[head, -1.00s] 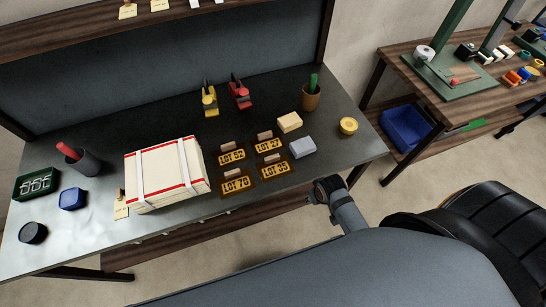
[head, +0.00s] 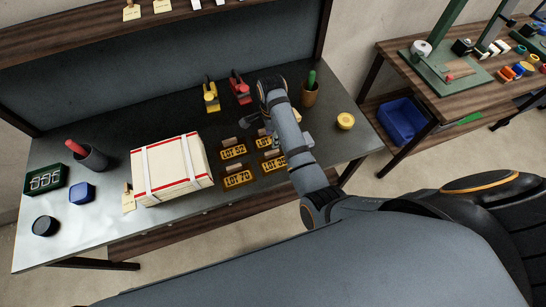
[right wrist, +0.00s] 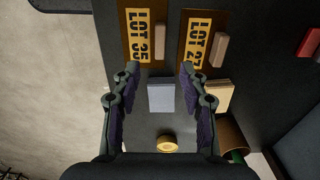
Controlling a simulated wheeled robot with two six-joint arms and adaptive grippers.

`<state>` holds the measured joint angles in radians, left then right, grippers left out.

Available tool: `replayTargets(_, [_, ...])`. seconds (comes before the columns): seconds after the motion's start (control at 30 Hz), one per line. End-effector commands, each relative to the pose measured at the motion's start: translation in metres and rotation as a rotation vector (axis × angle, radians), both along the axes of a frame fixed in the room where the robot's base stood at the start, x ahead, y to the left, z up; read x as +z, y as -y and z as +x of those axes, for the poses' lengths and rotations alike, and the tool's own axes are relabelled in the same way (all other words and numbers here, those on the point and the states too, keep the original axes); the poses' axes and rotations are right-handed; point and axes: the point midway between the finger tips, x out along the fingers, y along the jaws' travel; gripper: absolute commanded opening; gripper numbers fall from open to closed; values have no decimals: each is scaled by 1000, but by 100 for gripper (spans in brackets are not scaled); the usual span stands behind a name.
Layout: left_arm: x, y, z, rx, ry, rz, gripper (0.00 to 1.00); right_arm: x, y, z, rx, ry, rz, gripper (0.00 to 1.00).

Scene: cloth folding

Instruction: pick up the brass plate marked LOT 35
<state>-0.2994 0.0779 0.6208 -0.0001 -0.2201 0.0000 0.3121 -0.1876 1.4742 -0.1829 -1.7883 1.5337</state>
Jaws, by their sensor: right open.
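The brass plate marked LOT 35 (head: 272,164) lies on the dark bench top, at the front right of a group of similar plates, partly hidden by my right arm in the head view. It is yellow with black letters on a brown backing, with a small wooden block beside the lettering. In the right wrist view the LOT 35 plate (right wrist: 139,36) lies ahead of the left finger. My right gripper (right wrist: 158,70) is open and empty above the bench, apart from the plates. In the head view my right gripper (head: 256,122) is partly hidden by its own wrist.
Plates LOT 27 (right wrist: 199,42), LOT 52 (head: 233,152) and LOT 70 (head: 238,179) lie close by. A grey block (right wrist: 161,97), a cream block (right wrist: 217,96) and a yellow round item (head: 345,121) are near. A white box (head: 172,172) stands left of the plates.

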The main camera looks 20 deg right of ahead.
Motion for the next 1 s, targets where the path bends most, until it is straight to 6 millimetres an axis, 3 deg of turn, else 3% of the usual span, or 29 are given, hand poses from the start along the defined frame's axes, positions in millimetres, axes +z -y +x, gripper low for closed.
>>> replayTargets(0.13, [1,0,0,0,0,0,40,-5,0,0,-9,-3,-1,43])
replayTargets(0.4, [8,0,-1,0,-1,1,40,-47,0,0,-6,-3,-1,43])
replayTargets(0.67, [12,-2,-1,-1,-1,2,40,-60,0,0,-6,-3,-1,43])
replayTargets(0.9, [18,-2,-1,-1,-2,3,40,-98,-2,1,-5,-1,0,43])
replayTargets(1.0, [18,-2,-1,-1,-2,3,40,-104,-2,1,-6,1,0,43])
